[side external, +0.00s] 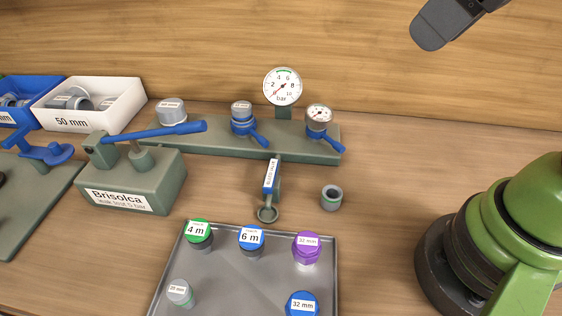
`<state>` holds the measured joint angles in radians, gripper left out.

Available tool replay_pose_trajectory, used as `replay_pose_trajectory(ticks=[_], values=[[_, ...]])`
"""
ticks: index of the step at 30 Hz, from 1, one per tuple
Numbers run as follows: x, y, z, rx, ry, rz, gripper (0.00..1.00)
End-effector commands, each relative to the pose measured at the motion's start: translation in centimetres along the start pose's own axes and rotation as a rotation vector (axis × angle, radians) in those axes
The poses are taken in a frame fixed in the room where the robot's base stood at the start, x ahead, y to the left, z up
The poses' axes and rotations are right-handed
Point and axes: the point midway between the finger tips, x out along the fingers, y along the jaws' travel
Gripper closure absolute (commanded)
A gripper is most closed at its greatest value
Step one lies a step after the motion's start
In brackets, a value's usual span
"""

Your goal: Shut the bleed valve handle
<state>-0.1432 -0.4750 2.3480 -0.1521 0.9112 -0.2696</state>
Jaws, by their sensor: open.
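A green-grey manifold bar (205,144) lies across the table below the back wall. A short branch runs from its front edge towards the camera and ends in a ring-shaped outlet (268,214). A blue lever handle (271,174) with a white label sits on this branch and lies lengthwise along it; the lettering is too small to read surely, and it looks like the bleed valve handle. My gripper (432,34) shows only in part at the top right, dark grey, high above the table and far from the handle. It is open and touches nothing.
Two blue-handled valves (243,121) (322,133) and a round pressure gauge (283,87) stand on the manifold. A hand pump (134,180) with a blue lever stands left. A grey tray (230,273) of capped fittings lies in front. A loose grey ring (331,198) sits right.

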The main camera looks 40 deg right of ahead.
Motion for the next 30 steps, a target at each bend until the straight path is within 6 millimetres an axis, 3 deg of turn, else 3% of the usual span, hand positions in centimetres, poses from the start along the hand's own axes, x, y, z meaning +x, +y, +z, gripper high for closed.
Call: replay_pose_trajectory(ticks=[3, 9, 18, 24, 30], values=[[2.8, -1.1, -2.2, -0.386, -0.12, 0.018, 0.57], [8.7, -4.2, -4.8, -1.049, -0.289, 0.018, 0.57], [18.2, -10.2, -4.6, -1.947, -0.503, -0.037, 0.57], [21.1, -11.9, -3.7, -2.211, -0.564, -0.062, 0.57], [22.8, -11.4, -3.2, -2.241, -0.575, -0.066, 0.57]])
